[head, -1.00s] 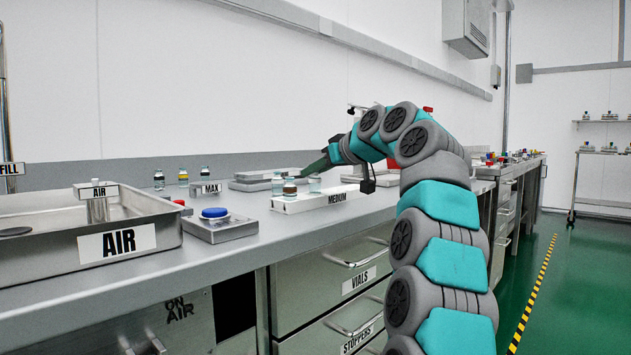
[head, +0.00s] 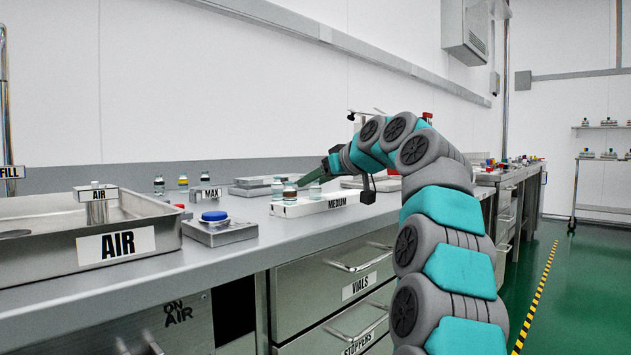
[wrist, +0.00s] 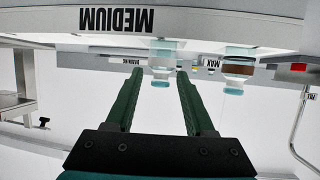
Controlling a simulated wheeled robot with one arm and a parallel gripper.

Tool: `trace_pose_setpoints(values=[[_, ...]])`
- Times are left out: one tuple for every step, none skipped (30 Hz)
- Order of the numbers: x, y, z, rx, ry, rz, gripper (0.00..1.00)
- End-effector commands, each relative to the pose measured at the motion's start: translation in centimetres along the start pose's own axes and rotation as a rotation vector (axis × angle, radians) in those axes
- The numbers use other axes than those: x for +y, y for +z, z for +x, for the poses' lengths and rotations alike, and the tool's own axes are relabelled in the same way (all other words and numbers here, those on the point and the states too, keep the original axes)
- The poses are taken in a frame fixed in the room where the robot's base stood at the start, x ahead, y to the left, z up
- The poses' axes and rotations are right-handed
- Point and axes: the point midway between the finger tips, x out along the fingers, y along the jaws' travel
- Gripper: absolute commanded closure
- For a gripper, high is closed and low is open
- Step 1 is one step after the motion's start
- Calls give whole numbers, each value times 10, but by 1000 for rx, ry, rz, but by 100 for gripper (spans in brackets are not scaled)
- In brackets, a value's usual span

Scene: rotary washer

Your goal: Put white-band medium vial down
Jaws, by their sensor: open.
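The white-band medium vial (wrist: 161,72) shows between the open fingers of my gripper (wrist: 155,78) in the wrist view, which is upside down. Its band looks pale; whether the fingers touch it is unclear. In the head view this vial (head: 315,190) stands upright at the white MEDIUM rack (head: 335,203). My gripper (head: 308,181) reaches to it from the upper right with green fingers. The rack also shows in the wrist view (wrist: 200,20).
A brown-band vial (head: 290,192) stands left of it on the rack, with another vial (head: 277,188) behind. Several vials stand near the MAX sign (head: 210,193). A blue button box (head: 218,225) and the AIR tray (head: 115,243) lie left.

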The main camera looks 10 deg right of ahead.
Motion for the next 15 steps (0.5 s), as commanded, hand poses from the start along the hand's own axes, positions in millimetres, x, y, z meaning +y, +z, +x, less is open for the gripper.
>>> trace_pose_setpoints(values=[[0,0,0,0,0,0,46],[0,0,0,0,0,0,46],[0,-1,0,0,0,0,46],[0,-2,-1,0,0,0,46],[0,-3,-1,0,0,0,46],[0,-5,-2,1,0,0,46],[0,-4,-3,1,0,0,46],[0,-3,-5,1,0,0,46],[0,-3,-8,1,0,0,46],[0,-3,-11,1,0,1,46],[0,-3,-14,1,0,1,46],[0,-3,-19,1,0,1,46],[0,-3,-23,1,1,1,46],[0,-3,-28,2,1,1,46],[0,-4,-34,4,1,0,46]])
